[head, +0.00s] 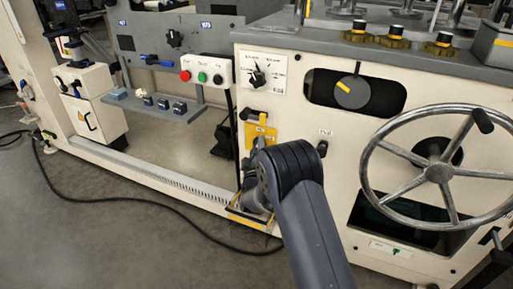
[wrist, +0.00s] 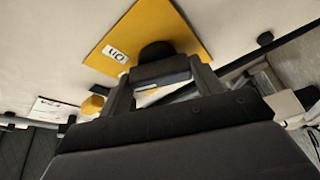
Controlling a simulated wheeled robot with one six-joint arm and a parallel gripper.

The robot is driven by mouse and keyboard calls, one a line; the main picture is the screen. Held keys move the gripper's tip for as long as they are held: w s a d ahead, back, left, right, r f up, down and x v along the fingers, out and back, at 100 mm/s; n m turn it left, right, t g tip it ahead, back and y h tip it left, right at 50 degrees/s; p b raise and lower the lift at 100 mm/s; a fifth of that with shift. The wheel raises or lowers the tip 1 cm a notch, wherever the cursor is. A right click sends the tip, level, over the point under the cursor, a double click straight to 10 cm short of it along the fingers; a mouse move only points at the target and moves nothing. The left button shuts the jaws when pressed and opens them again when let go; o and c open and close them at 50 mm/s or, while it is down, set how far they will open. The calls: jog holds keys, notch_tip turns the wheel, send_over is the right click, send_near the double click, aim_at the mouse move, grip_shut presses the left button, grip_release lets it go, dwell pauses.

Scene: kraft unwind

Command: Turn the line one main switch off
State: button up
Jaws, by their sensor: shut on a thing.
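The main switch is a black knob (wrist: 157,49) on a yellow plate (wrist: 190,28) with a small white label, seen close in the wrist view. My gripper (wrist: 160,75) is shut on the knob, with one finger on each side of it. In the head view the yellow plate (head: 262,133) shows on the cream machine front, just above my wrist. The direction in which the knob points cannot be told.
A large metal handwheel (head: 438,173) stands out at the right. A rotary selector (head: 257,79) is above the plate, and a small black knob (head: 322,148) is to its right. A button box (head: 204,75) hangs at the upper left. A black cable (head: 150,207) lies on the floor.

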jog(key=shift+r+n+g+y+p, duration=0.15)
jog(key=shift+n+g+p, duration=0.3)
jog(key=shift+n+p, duration=0.55)
jog(key=shift+r+n+g+y+p, duration=0.15)
jog(key=shift+n+g+p, duration=0.4)
jog(key=shift+n, duration=0.85)
jog(key=shift+f, duration=0.15)
jog(key=o, duration=1)
jog(key=s, duration=0.3)
jog(key=s+p, duration=0.1)
jog(key=s, duration=0.3)
jog(key=s+p, duration=0.1)
jog(key=s, duration=0.2)
jog(key=shift+s+d, duration=0.25)
jog(key=shift+s, duration=0.15)
